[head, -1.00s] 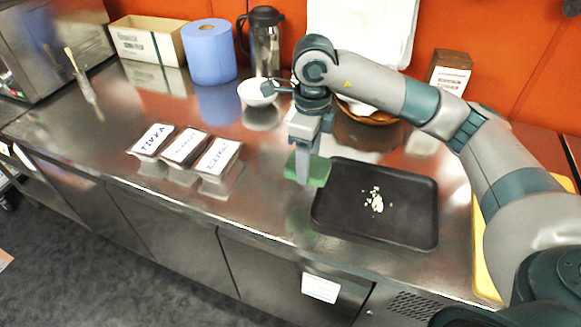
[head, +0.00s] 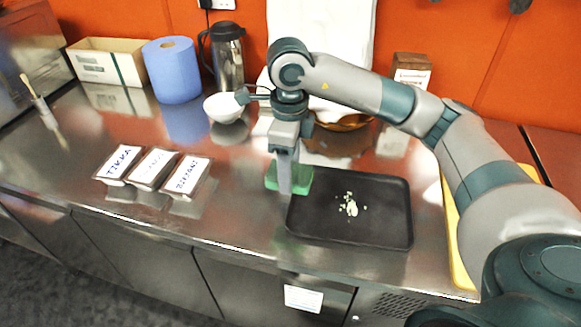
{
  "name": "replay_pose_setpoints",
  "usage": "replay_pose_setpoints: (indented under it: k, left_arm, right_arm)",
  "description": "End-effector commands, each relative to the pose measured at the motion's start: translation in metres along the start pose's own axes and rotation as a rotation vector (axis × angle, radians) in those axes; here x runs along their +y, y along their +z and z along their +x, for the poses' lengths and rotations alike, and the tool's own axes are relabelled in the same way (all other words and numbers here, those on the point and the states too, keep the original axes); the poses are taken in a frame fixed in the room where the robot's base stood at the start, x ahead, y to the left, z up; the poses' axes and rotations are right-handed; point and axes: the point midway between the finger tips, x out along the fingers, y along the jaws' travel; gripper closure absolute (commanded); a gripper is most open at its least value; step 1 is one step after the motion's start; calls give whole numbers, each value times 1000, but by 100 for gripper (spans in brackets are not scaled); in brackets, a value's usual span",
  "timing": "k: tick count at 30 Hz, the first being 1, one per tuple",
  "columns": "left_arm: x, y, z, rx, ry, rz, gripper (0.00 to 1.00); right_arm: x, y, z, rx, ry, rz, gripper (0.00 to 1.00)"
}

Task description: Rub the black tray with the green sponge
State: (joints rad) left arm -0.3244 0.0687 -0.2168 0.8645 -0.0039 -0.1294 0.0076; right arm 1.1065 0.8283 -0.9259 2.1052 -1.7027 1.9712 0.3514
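The black tray (head: 385,228) lies flat on the steel counter, right of centre, with small pale crumbs (head: 350,205) near its middle. The green sponge (head: 305,180) is at the tray's left edge, around the fingertips of my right gripper (head: 286,186). The gripper points down and looks shut on the sponge; its fingers hide the sponge's middle. I cannot tell whether the sponge touches the tray or the counter. My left gripper is out of view.
Three labelled containers (head: 152,168) stand left of the sponge. Behind are a white bowl (head: 226,107), a blue paper roll (head: 172,70), a steel jug (head: 228,55) and a brown bowl (head: 345,122). A yellow board (head: 455,240) lies right of the tray. Counter between containers and tray is clear.

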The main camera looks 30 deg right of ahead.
Motion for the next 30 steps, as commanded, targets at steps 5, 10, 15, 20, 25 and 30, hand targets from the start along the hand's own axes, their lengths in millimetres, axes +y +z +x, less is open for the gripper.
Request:
replay_pose_setpoints:
  k: [5, 10, 15, 20, 25, 30]
  left_arm:
    - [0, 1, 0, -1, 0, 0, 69]
    - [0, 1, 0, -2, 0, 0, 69]
    - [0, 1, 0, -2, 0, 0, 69]
    - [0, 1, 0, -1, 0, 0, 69]
    - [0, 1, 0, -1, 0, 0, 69]
    - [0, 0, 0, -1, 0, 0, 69]
  right_arm:
    - [2, 1, 1, 0, -1, -47, 68]
    - [7, 3, 4, 0, -4, -205, 68]
    - [17, 6, 10, 0, -8, -485, 68]
    - [29, 8, 18, 1, -11, -814, 68]
    - [42, 10, 25, 3, -13, -1172, 68]
    - [54, 10, 34, 4, -11, -1529, 68]
